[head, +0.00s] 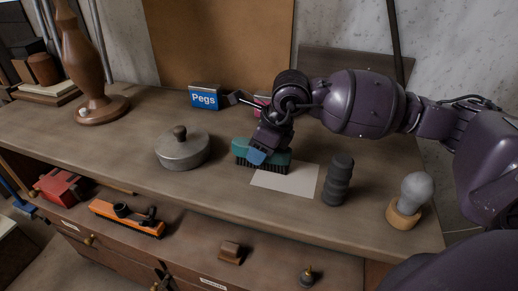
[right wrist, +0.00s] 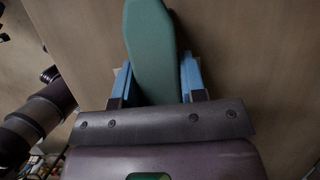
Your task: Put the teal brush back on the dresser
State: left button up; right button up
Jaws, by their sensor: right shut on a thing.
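The teal brush (head: 278,163) has dark bristles pointing down and is at the back-left edge of a white sheet (head: 288,181) on the dresser top (head: 225,190). My right gripper (head: 257,156) is shut on the brush from above. In the right wrist view, the brush's teal back (right wrist: 151,50) lies between the blue fingers of the right gripper (right wrist: 158,80). I cannot tell whether the bristles touch the dresser top. My left gripper is not in view.
A grey lidded tin (head: 182,151) stands left of the brush. A dark ribbed object (head: 338,180) and a bulb on a wooden base (head: 408,194) stand to the right. A blue "Pegs" box (head: 204,97) and a wooden lamp base (head: 100,108) stand behind.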

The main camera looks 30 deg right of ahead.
jog(key=shift+f, duration=0.1)
jog(key=o, duration=1)
jog(key=shift+r, duration=0.3)
jog(key=v, duration=1)
jog(key=shift+s, duration=0.1)
jog(key=shift+v, duration=0.85)
